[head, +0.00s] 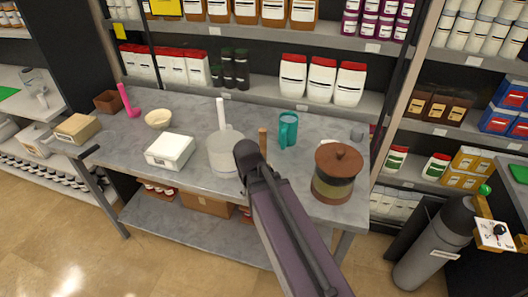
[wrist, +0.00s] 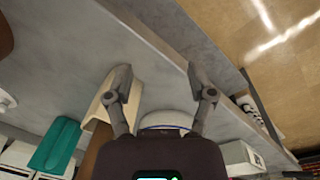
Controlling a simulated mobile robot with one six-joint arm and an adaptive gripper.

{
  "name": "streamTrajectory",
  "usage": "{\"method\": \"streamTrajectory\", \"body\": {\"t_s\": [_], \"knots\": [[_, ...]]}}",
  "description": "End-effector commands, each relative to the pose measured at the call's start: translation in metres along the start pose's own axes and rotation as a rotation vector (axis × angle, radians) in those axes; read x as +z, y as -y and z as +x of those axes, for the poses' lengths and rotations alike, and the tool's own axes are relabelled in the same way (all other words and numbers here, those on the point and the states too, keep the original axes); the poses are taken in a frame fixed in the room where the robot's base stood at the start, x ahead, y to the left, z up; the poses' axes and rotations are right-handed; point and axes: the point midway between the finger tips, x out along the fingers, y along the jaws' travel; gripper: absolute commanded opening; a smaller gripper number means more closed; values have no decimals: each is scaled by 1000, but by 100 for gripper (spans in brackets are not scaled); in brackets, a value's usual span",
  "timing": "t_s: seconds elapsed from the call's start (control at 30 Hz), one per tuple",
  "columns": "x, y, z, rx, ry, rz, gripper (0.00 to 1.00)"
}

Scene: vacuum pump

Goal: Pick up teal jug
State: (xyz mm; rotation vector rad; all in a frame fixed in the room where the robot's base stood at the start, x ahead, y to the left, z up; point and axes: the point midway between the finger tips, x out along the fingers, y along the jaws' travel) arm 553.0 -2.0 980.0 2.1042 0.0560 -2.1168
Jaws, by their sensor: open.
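The teal jug (head: 288,130) stands upright on the grey workbench (head: 325,230), right of the dark end of my arm in the head view. In the wrist view a teal body, likely the jug (wrist: 56,146), shows at the lower left, outside and apart from the fingers. My gripper (wrist: 160,80) is open, with nothing held between its fingertips. The fingers cannot be made out in the head view. A cream piece with a brown handle (wrist: 105,105) lies close by the left finger; I cannot tell if they touch.
A pale grey pot (head: 226,153) with an upright handle is left of my arm. A brown lidded pot (head: 337,175) stands right of the jug. A brown stick (head: 262,140) rises between arm and jug. A white box (head: 170,151) and cream bowl (head: 159,118) are further left. Stocked shelves are behind.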

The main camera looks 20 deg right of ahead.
Motion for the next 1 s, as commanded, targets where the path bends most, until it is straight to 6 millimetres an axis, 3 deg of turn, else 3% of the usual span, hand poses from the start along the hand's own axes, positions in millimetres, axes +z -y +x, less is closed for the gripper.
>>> {"method": "streamTrajectory", "body": {"t_s": [0.13,0.47,0.53,1.0], "knots": [[14,4,7,-66,-5,108,71],[15,5,7,-84,-6,140,71],[15,5,7,-84,-6,139,57],[15,5,7,-83,-6,137,57]]}}
